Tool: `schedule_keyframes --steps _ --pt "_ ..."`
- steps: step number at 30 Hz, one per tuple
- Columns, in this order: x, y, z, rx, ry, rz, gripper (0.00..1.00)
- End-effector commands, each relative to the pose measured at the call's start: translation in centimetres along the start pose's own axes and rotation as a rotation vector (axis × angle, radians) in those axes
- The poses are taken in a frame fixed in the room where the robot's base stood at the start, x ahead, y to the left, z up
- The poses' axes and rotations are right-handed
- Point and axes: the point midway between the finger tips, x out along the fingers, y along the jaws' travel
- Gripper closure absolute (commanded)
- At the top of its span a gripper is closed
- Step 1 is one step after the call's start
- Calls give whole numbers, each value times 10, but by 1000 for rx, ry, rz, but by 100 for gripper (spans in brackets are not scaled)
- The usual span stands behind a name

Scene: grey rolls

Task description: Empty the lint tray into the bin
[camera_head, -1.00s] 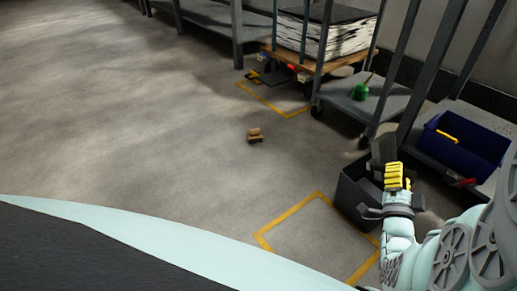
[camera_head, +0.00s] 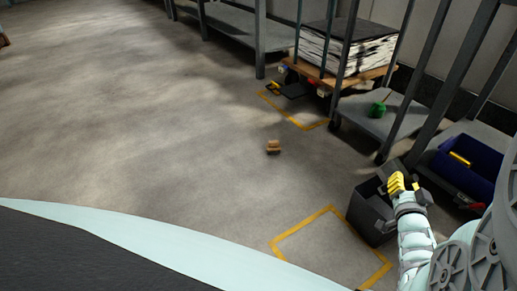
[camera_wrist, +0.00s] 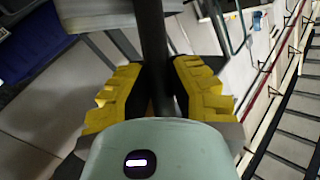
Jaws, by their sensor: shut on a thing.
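My gripper (camera_head: 397,184), with yellow fingers, is above the right rim of the dark grey bin (camera_head: 368,219). A dark grey piece, apparently the lint tray (camera_head: 393,170), shows just behind the fingers at the bin's back edge. In the wrist view the yellow fingers (camera_wrist: 165,95) are shut on a dark, narrow bar, apparently the tray seen edge-on (camera_wrist: 151,45). The tray's inside and any lint are hidden. I cannot tell whether the tray touches the bin.
A blue crate (camera_head: 481,172) sits on a low shelf right of the bin. A green can (camera_head: 377,109) stands on a low cart. A yellow floor square (camera_head: 303,229) lies left of the bin. A small brown block (camera_head: 273,147) lies on otherwise clear floor.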

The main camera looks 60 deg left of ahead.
Motion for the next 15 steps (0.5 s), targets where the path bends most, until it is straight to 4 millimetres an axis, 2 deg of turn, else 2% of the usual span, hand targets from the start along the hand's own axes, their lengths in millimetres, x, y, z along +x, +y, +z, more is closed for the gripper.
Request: schedule_keyframes --steps 1,15 --pt "2 -8 -9 -16 -12 -2 100" --pt "12 -29 -28 -180 -148 62 100"
